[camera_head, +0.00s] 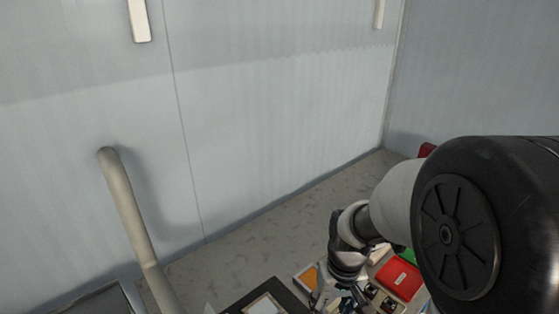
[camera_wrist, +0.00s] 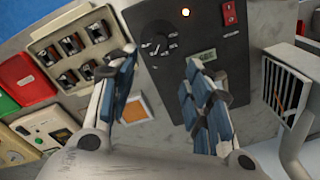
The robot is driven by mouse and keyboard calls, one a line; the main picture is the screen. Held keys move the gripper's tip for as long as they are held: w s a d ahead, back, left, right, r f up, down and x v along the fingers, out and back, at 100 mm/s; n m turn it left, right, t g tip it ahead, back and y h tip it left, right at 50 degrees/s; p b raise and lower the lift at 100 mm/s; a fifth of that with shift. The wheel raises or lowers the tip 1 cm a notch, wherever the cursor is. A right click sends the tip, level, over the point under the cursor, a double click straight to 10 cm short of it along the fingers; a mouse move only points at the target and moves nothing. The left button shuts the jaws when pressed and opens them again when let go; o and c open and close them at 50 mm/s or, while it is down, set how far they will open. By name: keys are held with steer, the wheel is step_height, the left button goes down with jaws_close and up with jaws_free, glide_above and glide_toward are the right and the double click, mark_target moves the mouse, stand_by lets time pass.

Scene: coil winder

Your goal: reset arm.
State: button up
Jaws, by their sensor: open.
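My gripper (camera_wrist: 162,100) shows in the wrist view with its two fingers spread apart and nothing between them. Its blue-padded fingers hang in front of a control surface, over a black panel (camera_wrist: 172,72) with a dial, an orange light and a small display. In the head view my gripper (camera_head: 325,297) is small at the bottom, low over the same panels. My arm's dark joint hides much of the lower right there.
A pale pipe (camera_head: 130,215) rises at the left in the head view, before a grey wall.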

steer(key=s+r+t, duration=0.4)
steer(key=s+r, duration=1.1)
steer(key=r, duration=0.1)
steer(key=shift+a+t+h, duration=0.3)
